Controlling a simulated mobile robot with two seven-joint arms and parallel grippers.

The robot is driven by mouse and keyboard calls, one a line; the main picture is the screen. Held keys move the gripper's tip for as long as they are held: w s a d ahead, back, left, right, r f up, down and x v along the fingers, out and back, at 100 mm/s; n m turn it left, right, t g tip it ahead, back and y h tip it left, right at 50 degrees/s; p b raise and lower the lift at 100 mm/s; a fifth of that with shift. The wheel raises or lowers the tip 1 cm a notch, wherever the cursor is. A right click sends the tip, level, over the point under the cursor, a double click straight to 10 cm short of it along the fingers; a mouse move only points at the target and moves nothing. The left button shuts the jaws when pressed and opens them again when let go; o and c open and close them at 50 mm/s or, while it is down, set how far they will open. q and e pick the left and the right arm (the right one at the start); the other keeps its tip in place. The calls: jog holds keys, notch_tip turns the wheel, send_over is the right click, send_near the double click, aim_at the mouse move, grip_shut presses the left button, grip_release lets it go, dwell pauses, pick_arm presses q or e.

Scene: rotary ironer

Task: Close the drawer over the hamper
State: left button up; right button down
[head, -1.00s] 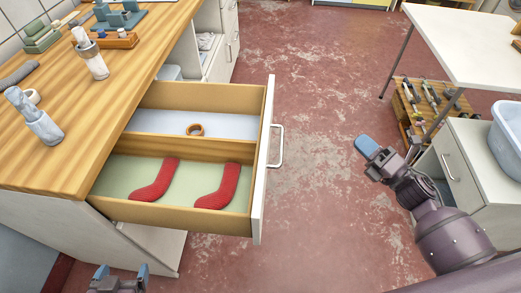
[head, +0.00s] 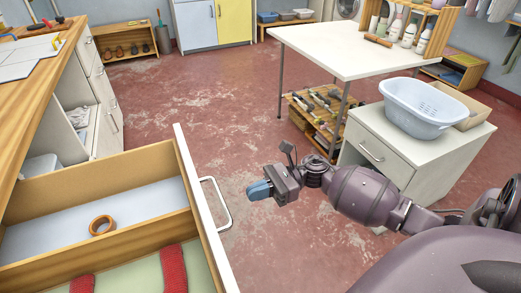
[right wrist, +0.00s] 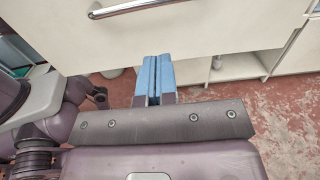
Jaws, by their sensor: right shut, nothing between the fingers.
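The open drawer (head: 188,180) sticks out from the wooden-topped counter at the left of the head view. It has wooden sides, a white front and a metal handle (head: 222,203). A brown ring (head: 102,226) and red cloth pieces (head: 174,268) lie in its two compartments. My right gripper (head: 260,190) is shut and empty, to the right of the handle and apart from it. In the right wrist view, its blue fingers (right wrist: 157,80) point toward a white front (right wrist: 215,25) with a metal handle (right wrist: 130,6). My left gripper is out of view. I cannot clearly identify the hamper.
A white cabinet (head: 370,155) carrying a pale blue basket (head: 425,105) stands at the right, near my right arm. A white table (head: 350,45) and a tool rack (head: 318,112) stand behind it. Red floor (head: 210,110) is clear beyond the drawer.

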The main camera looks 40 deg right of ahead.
aim_at(32, 266)
jog(key=x, duration=0.9)
jog(key=shift+a, duration=0.35)
jog(key=shift+w, duration=0.1)
jog(key=x, duration=1.2)
jog(key=b+x, duration=0.1)
jog(key=x, duration=1.2)
jog(key=b+x, duration=0.1)
jog(key=x, duration=1.1)
jog(key=shift+a+f, duration=0.2)
jog(key=shift+f, duration=0.15)
jog(key=shift+w+a+r+b, duration=0.1)
jog(key=shift+w+a+b, duration=0.2)
jog(key=shift+a, duration=0.3)
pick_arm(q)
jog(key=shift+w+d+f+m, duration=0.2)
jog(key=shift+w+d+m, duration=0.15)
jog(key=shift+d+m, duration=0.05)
pick_arm(e)
jog(key=shift+r, duration=0.1)
jog(key=shift+a+r, duration=0.1)
jog(key=shift+r, duration=0.1)
